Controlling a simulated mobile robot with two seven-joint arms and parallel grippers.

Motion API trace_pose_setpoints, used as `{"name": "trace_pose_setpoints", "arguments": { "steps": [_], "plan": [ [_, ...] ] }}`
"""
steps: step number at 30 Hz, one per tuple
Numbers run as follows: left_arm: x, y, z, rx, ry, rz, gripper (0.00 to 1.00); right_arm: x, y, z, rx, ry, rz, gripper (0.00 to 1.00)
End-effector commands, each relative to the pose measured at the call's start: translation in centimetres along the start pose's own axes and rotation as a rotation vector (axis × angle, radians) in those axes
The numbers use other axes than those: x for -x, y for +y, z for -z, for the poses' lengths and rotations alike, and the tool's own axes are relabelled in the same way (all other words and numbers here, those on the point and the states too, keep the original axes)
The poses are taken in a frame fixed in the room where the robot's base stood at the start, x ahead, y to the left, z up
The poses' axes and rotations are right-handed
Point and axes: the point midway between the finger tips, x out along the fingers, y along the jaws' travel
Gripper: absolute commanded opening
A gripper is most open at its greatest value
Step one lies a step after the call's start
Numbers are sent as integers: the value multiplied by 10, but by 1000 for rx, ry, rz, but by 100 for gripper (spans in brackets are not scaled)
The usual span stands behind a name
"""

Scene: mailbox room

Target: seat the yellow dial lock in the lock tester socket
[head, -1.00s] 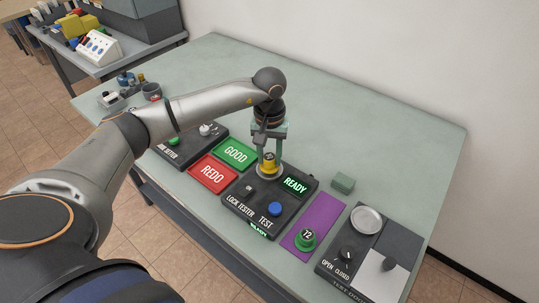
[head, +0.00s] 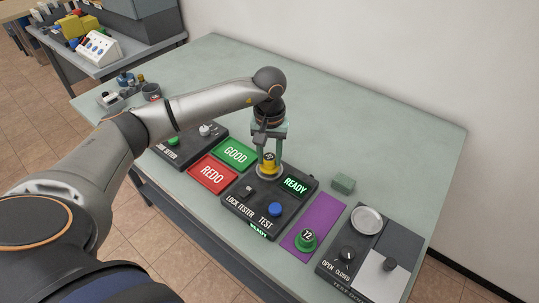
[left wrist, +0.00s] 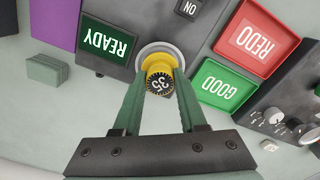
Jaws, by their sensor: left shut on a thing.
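The yellow dial lock (head: 269,160) has a black numbered face, which reads 35 in the left wrist view (left wrist: 159,83). My left gripper (head: 269,158) is shut on it, one green finger on each side, pointing down. The lock is upright at the round, pale-rimmed socket (head: 261,174) of the black lock tester (head: 238,206). The rim also shows behind the lock in the left wrist view (left wrist: 145,50). The fingers and lock hide the socket's inside, so I cannot tell how deep the lock sits. The tester's display (head: 295,186) reads READY. My right gripper is out of view.
The tester has a blue TEST button (head: 275,209). Green GOOD (head: 236,154) and red REDO (head: 213,173) pads lie left of it. A green lock (head: 307,239) stands on a purple mat (head: 325,212) at right. A green block (head: 344,183) lies behind.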

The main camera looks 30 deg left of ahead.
Motion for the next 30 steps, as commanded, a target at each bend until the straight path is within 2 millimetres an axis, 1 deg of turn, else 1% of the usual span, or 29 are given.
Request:
{"name": "trace_pose_setpoints", "arguments": {
  "steps": [16,26,27,30],
  "plan": [
    [-15,0,0,1,0,0,0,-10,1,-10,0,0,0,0],
    [-14,0,0,0,0,0,0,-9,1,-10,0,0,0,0],
    [-14,0,0,0,0,0,44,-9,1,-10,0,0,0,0],
    [-14,0,0,0,0,0,56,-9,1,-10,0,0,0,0]
  ]
}}
